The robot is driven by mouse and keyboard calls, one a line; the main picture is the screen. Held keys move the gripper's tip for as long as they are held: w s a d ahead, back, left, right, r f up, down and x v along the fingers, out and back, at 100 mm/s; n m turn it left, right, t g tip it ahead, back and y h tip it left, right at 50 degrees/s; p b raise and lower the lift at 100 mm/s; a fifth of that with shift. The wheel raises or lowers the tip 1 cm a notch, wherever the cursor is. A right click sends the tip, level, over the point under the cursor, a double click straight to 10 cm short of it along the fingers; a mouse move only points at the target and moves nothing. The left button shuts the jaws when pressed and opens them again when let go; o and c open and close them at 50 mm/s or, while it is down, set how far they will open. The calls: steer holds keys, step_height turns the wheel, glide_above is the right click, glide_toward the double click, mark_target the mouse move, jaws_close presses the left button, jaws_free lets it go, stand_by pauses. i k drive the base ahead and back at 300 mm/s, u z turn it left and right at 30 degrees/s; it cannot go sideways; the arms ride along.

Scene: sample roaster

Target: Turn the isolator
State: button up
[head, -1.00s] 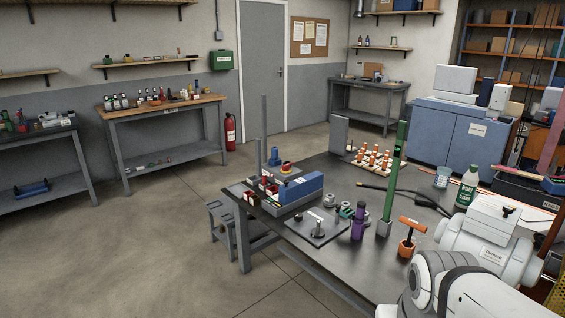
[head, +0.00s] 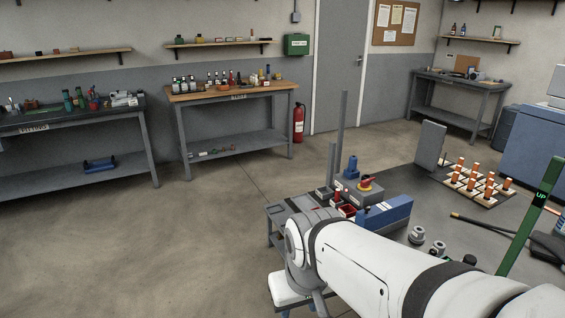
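The isolator appears to be the red knob on a yellow plate (head: 366,184), on top of a grey box (head: 358,193) at the far left part of the dark table. Its exact handle angle is too small to read. My white arm reaches in from the lower right, and its wrist end is in front of the table, nearer the camera than the isolator. My gripper cannot be made out; it is hidden behind the arm or below the picture edge. Nothing of mine is seen touching the isolator.
A blue block (head: 386,213) stands just right of the isolator, with a tall grey post (head: 342,135) behind it to the left. A green upright bar (head: 530,215) stands at the right. A rack of orange-topped pieces (head: 476,183) is behind. Floor at left is clear.

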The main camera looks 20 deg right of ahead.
mark_target(365, 182)
steer(key=z, duration=0.25)
steer(key=i, duration=1.85)
steer(key=z, duration=0.9)
steer(key=k, duration=0.85)
steer(key=z, duration=0.15)
steer(key=i, duration=0.9)
steer(key=u, duration=0.1)
